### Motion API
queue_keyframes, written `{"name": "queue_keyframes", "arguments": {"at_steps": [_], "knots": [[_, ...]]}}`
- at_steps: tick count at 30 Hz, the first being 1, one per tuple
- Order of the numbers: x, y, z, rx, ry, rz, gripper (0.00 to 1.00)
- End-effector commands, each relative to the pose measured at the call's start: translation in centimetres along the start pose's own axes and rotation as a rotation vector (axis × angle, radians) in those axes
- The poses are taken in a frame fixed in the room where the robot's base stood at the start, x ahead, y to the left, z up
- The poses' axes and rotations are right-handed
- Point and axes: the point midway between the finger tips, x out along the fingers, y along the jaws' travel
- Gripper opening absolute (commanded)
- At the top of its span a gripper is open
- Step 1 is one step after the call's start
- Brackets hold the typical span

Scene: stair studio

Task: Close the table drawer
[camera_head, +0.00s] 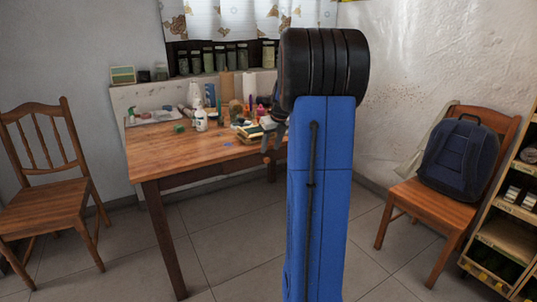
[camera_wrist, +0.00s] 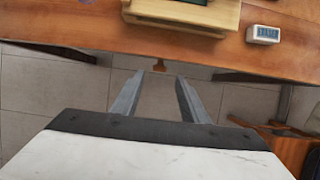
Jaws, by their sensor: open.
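The wooden table (camera_head: 190,150) stands left of centre in the head view, with its apron (camera_head: 215,171) showing below the top. In the wrist view, the table edge (camera_wrist: 90,38) runs across the upper part. A small brown knob-like piece (camera_wrist: 160,66) sticks out from under this edge; it looks like the drawer's knob. The drawer front itself is not clearly visible, and I cannot tell how far out it is. My gripper (camera_wrist: 160,75) is open and empty. Its fingertips point at the table edge, with the knob-like piece between them in the picture. Contact cannot be told.
A pale wooden box-like item (camera_wrist: 185,12) and a small white-and-blue item (camera_wrist: 263,34) lie near the table edge. A white bottle (camera_head: 201,120) and several small things stand on the table. Chairs stand left (camera_head: 45,200) and right (camera_head: 430,205), the right one holding a backpack (camera_head: 461,160).

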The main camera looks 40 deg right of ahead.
Motion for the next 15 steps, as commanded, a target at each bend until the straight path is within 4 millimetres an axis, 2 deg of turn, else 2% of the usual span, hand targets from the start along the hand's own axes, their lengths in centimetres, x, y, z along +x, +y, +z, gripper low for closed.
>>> {"name": "queue_keyframes", "arguments": {"at_steps": [1, 9, 15], "knots": [[-1.1, 0.0, 0.1, 0.0, -0.003, -0.001, 0.4], [-6.4, 0.0, 0.1, -0.001, -0.003, -0.001, 0.4], [-9.1, 0.0, 0.1, -0.001, -0.002, -0.001, 0.4]]}}
